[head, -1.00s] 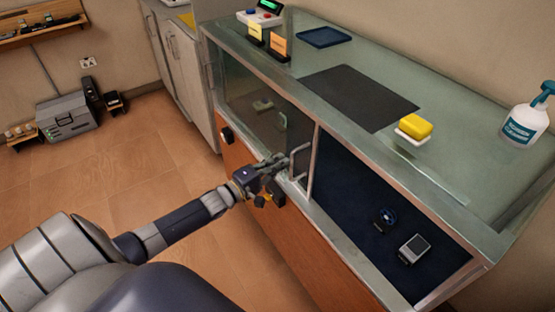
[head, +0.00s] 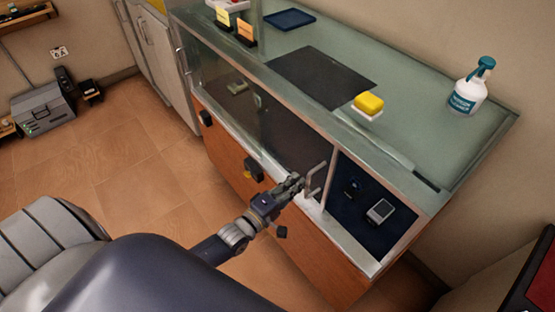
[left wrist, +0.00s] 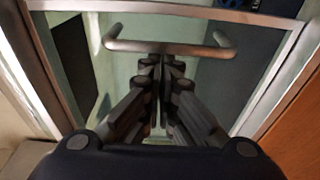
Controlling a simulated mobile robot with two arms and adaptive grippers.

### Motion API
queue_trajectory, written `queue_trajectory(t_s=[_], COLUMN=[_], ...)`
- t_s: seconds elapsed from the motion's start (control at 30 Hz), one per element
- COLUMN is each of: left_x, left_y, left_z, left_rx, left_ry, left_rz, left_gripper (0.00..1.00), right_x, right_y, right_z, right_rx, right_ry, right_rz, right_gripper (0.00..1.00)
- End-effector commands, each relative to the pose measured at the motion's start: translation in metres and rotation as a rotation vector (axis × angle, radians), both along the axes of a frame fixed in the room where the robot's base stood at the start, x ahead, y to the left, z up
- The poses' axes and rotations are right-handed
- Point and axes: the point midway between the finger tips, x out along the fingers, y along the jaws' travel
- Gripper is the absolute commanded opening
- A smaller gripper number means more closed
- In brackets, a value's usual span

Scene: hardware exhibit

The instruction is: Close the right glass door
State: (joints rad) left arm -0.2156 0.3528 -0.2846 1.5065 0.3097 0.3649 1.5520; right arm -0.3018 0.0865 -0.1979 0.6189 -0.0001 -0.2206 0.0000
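The display case has a sliding glass door (head: 280,137) with a bent metal handle (head: 315,181) near its right edge. Right of that edge a narrow opening shows a blue mat (head: 372,232). My left gripper (head: 298,183) is at the handle, with its fingers close together. In the left wrist view the handle (left wrist: 170,48) crosses just beyond the fingertips (left wrist: 163,64). The fingers look shut with nothing between them; whether they touch the handle I cannot tell. My right gripper is not in view.
On the mat lie a watch-like device (head: 380,211) and a small round item (head: 352,188). The case top holds a spray bottle (head: 468,88), a yellow block (head: 369,103) and a dark mat (head: 320,77). Black fittings (head: 205,118) sit on the wooden front.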

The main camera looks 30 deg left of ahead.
Motion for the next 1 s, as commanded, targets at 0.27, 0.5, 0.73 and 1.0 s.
queue_trajectory(t_s=[0.27,0.5,0.73,1.0], left_x=[-0.038,-0.067,-0.086,-0.095], left_y=[-0.094,-0.163,-0.208,-0.231], left_z=[0.002,-0.001,-0.001,-0.001], left_rx=[-0.011,-0.006,-0.003,0.001], left_ry=[0.002,0.001,0.001,-0.001], left_rz=[0.001,0.000,0.001,0.001], left_gripper=[0.00,0.00,0.00,0.00], right_x=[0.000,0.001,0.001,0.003], right_y=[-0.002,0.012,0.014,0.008], right_z=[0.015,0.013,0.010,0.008], right_rx=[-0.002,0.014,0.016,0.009], right_ry=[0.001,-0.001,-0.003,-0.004], right_rz=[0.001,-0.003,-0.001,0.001], right_gripper=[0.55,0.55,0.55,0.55])
